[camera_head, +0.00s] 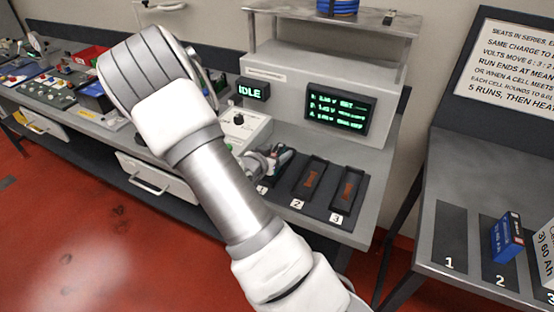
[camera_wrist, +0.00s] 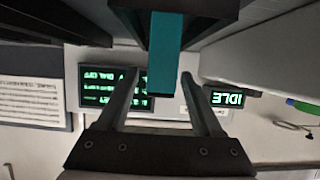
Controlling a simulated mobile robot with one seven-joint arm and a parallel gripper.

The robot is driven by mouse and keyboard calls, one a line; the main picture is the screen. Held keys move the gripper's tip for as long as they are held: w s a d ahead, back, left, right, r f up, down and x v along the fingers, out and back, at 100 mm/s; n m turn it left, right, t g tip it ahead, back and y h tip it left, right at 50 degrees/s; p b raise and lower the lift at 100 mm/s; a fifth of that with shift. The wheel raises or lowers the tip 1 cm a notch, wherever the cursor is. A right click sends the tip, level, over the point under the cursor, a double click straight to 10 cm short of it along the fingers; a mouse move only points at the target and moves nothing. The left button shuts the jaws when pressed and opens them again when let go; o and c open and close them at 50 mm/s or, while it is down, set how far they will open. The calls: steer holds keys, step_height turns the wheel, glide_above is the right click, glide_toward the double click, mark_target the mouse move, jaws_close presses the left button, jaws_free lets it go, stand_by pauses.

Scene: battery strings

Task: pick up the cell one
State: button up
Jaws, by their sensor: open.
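In the head view, a row of dark seats runs along the charger bench. A teal cell (camera_head: 285,156) is at seat 1, partly hidden by my gripper (camera_head: 268,160). In the wrist view, the teal cell (camera_wrist: 165,52) stands in a dark holder at the top centre. My gripper (camera_wrist: 163,80) is open, with its two fingers pointing toward the cell and one tip on each side of it in the picture. I cannot tell whether the fingers touch it. Seat 2 (camera_head: 310,179) and seat 3 (camera_head: 346,192) hold no cell.
The charger housing with an IDLE display (camera_head: 253,91) and a green text screen (camera_head: 339,111) stands behind the seats. A right table holds a blue box (camera_head: 507,238) and a white box (camera_head: 545,250). A left bench (camera_head: 60,122) carries several parts.

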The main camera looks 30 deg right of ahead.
mark_target(281, 149)
steer(key=x, duration=0.3)
steer(key=shift+f, duration=0.15)
steer(key=shift+c, duration=0.3)
jaws_close()
